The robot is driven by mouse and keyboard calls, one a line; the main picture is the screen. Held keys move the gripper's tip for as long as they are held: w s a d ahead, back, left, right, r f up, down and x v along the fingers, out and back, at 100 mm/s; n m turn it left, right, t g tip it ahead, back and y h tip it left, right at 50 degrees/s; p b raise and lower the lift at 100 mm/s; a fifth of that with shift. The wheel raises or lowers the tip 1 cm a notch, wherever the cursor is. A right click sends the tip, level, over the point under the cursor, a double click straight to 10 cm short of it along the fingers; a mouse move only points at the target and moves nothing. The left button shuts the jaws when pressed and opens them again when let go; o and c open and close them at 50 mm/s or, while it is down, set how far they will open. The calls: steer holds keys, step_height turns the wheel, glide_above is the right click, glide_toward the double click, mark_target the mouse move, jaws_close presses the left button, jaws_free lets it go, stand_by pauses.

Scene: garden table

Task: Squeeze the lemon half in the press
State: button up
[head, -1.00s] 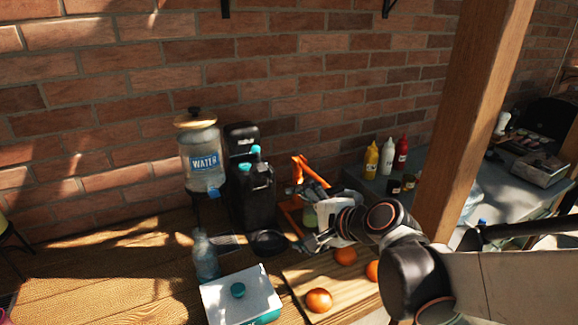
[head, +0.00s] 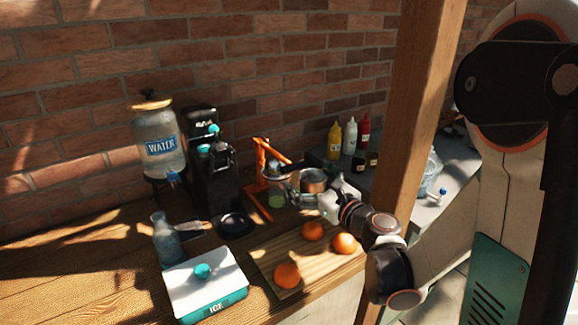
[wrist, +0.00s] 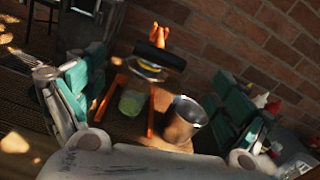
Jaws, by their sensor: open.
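The press has an orange frame (head: 262,168) and stands at the back of the wooden counter; in the wrist view its orange legs (wrist: 151,112) and black handle (wrist: 158,57) show. A yellow patch (wrist: 150,69) shows under the handle; I cannot tell whether it is the lemon half's cut face. A green glass (wrist: 132,101) stands between the press legs and also shows in the head view (head: 277,198). My gripper (wrist: 165,88) is open, its teal-padded fingers to either side of the press in the wrist view, with nothing held. In the head view my gripper (head: 298,184) is right of the press.
A metal cup (wrist: 185,119) stands right of the press. A cutting board (head: 265,262) with three oranges (head: 287,275) lies in front. The black machine (head: 213,170) and water dispenser (head: 160,140) stand left. An ice box (head: 205,282) is at front left. A wooden post (head: 412,110) rises at right.

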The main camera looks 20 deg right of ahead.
mark_target(289, 163)
steer(key=b+x, duration=0.1)
steer(key=x, duration=0.8)
steer(key=shift+w+a, duration=0.1)
steer(key=shift+w, duration=0.1)
steer(key=c, duration=1.6)
steer(key=shift+c, duration=0.3)
